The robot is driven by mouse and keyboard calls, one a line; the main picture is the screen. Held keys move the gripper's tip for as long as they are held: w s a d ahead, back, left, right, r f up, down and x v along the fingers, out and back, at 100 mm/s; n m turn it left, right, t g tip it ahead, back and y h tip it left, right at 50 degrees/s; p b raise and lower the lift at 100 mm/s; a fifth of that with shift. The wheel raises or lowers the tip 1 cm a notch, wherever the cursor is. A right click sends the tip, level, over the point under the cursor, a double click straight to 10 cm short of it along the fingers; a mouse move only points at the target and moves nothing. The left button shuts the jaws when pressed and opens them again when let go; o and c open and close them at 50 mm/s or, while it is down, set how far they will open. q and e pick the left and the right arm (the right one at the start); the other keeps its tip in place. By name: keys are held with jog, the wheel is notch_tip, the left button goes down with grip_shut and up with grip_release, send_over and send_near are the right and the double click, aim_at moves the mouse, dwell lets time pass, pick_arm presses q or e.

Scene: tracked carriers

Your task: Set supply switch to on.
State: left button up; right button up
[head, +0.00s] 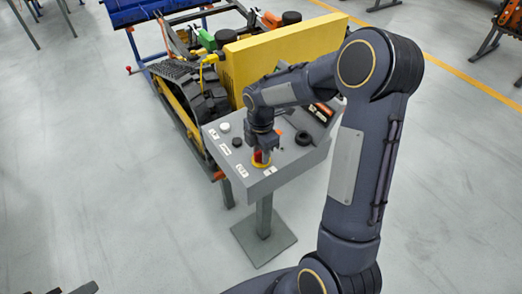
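A grey sloped control panel (218,146) stands on a pedestal in the middle of the head view. Near its front edge is a red control on a yellow round base (261,164), which looks like the supply switch; its label cannot be read. My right gripper (262,152) points down right at this red control and hides much of it. Whether the fingers touch it or close on it cannot be told. The switch's setting cannot be read. Dark pieces at the bottom left edge (84,288) may be part of my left arm or gripper; their state is unclear.
The panel also carries a white button (225,127), a small black button (237,142) and a black round knob (303,138). A yellow block-shaped housing (240,68) and a tracked carrier (205,100) stand behind the panel. The floor around the pedestal foot (263,240) is clear.

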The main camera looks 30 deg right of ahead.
grip_shut()
jog(key=shift+m, duration=0.4)
jog(key=m+b, duration=0.1)
jog(key=m, duration=0.1)
jog(key=shift+m, duration=0.4)
jog(key=m+b, duration=0.1)
jog(key=m, duration=0.2)
jog(key=shift+m, duration=0.3)
jog(key=m+b, duration=0.1)
jog(key=m, duration=0.4)
jog(key=m+b, duration=0.1)
jog(key=m, duration=0.4)
jog(key=shift+r+m, duration=0.1)
jog(key=shift+m, duration=0.2)
